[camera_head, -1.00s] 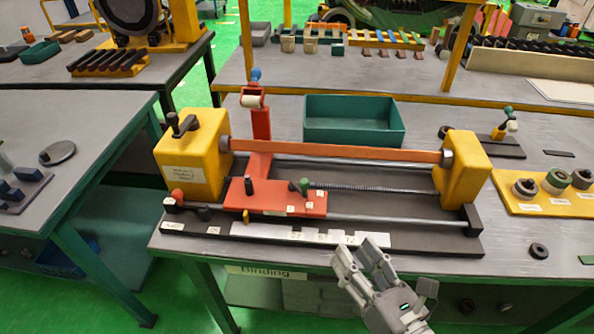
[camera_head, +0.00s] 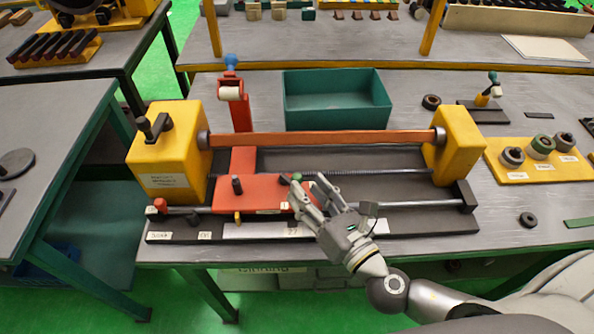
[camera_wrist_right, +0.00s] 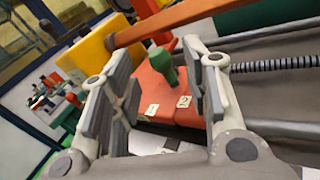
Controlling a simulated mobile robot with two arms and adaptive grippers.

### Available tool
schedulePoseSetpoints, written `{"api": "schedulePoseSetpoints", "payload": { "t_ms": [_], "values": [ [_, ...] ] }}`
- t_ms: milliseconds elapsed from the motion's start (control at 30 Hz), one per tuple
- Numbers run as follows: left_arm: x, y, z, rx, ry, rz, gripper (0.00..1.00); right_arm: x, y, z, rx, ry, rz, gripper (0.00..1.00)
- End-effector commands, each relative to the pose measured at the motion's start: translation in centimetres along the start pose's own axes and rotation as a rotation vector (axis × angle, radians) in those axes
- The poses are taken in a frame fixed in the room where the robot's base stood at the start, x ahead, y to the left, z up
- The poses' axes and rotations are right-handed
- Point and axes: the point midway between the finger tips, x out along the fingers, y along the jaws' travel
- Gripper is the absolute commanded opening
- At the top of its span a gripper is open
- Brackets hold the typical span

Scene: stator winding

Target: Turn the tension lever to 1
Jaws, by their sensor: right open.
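The tension lever, a short green handle (camera_head: 297,177), stands on the orange carriage (camera_head: 262,190) of the winding machine. In the right wrist view the green lever (camera_wrist_right: 166,68) shows between my open fingers, ahead of them, with labels 1 (camera_wrist_right: 152,109) and 2 (camera_wrist_right: 184,101) on the orange top in front of it. Which label it points to I cannot tell. My right gripper (camera_head: 309,186) is open and empty, at the carriage's right end, its fingertips close to the lever. In the head view the fingers partly cover the carriage end. My left gripper is out of view.
An orange bar (camera_head: 320,139) runs between two yellow blocks above the carriage. A roller post (camera_head: 238,100) stands behind it. A dark knob (camera_head: 237,185) stands left of the lever. A green bin (camera_head: 336,100) lies behind the machine.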

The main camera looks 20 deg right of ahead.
Motion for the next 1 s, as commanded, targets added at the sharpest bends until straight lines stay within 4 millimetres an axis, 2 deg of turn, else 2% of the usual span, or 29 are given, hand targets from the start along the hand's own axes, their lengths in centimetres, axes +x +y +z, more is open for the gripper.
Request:
{"api": "schedulePoseSetpoints", "payload": {
  "t_ms": [100, 300, 733, 1000],
  "values": [
    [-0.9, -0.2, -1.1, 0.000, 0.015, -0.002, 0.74, 1.9, 0.1, 0.3, 0.001, -0.003, 0.000, 0.43],
    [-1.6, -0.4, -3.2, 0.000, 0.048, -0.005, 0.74, 4.0, 0.0, 0.1, 0.000, 0.000, 0.000, 0.43],
    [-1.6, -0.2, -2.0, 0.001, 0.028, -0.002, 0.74, 4.7, 0.0, -0.1, 0.001, 0.002, 0.000, 0.43],
    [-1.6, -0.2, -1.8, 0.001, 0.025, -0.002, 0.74, 4.7, 0.0, -0.1, 0.001, 0.002, 0.000, 0.08]
  ]
}}
